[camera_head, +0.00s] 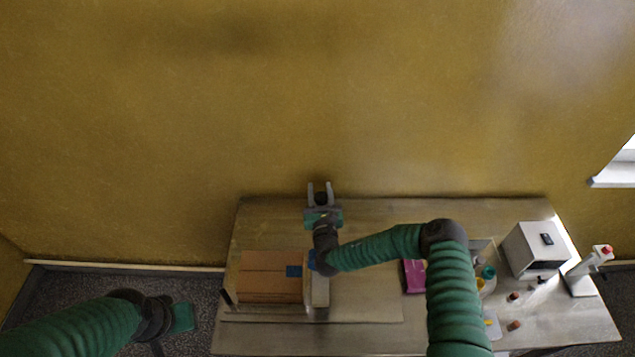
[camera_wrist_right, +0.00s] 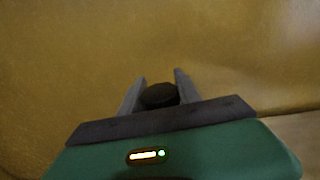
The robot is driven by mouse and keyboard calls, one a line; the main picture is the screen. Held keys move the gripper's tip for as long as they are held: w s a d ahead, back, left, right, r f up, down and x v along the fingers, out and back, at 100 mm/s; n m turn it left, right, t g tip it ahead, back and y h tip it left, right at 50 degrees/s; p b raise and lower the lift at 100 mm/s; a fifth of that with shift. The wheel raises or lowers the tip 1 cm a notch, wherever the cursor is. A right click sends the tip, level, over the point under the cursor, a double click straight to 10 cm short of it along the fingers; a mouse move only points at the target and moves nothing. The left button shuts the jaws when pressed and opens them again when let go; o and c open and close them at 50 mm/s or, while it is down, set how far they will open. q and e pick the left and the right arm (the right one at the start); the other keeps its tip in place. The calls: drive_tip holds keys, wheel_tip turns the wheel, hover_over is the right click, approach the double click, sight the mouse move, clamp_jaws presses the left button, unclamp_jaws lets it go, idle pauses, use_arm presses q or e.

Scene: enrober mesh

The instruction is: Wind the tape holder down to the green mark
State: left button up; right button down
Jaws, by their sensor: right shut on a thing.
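My right gripper (camera_head: 320,188) is at the back edge of the table, its two grey fingers pointing at the wall. It is shut on a dark round knob (camera_head: 320,198), which also shows between the fingers in the right wrist view (camera_wrist_right: 159,95). A light grey upright part (camera_head: 320,291) stands below my right wrist, with blue bits beside it; it may be the tape holder, partly hidden by my arm. I cannot make out a green mark. My left gripper (camera_head: 183,317) hangs low at the left, off the table; its fingers are not clear.
A brown carton (camera_head: 268,283) lies on the table (camera_head: 375,208) left of the grey part. A magenta item (camera_head: 413,277) lies right of it. A white box device (camera_head: 537,248), a stand with a red top (camera_head: 583,277) and small jars fill the right side. The wall is close behind.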

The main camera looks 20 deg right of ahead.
use_arm(q)
drive_tip(key=shift+w+p+v, duration=0.15)
drive_tip(key=shift+p+v, duration=0.35)
drive_tip(key=shift+v, duration=0.25)
drive_tip(key=shift+w+p+v, duration=0.2)
drive_tip(key=shift+p+v, duration=0.3)
drive_tip(key=shift+v, duration=0.25)
use_arm(e)
drive_tip(key=shift+s+d+m+g+h, duration=0.1)
drive_tip(key=shift+d+m+g+h, duration=0.1)
drive_tip(key=shift+m+g+h, duration=0.6)
drive_tip(key=shift+s+d+m+g+h, duration=0.1)
drive_tip(key=shift+d+m+g+h, duration=0.15)
drive_tip(key=shift+m+h, duration=1.05)
drive_tip(key=shift+s+d+m+g+h, duration=0.15)
drive_tip(key=shift+m+g+h, duration=0.4)
drive_tip(key=shift+h, duration=1.05)
use_arm(q)
drive_tip(key=shift+r, duration=0.1)
use_arm(e)
drive_tip(key=shift+w, duration=0.1)
drive_tip(key=shift+r, duration=0.1)
drive_tip(key=c, duration=0.9)
unclamp_jaws()
use_arm(q)
drive_tip(key=shift+w, duration=0.15)
use_arm(e)
drive_tip(key=shift+o, duration=0.2)
drive_tip(key=shift+w, duration=0.1)
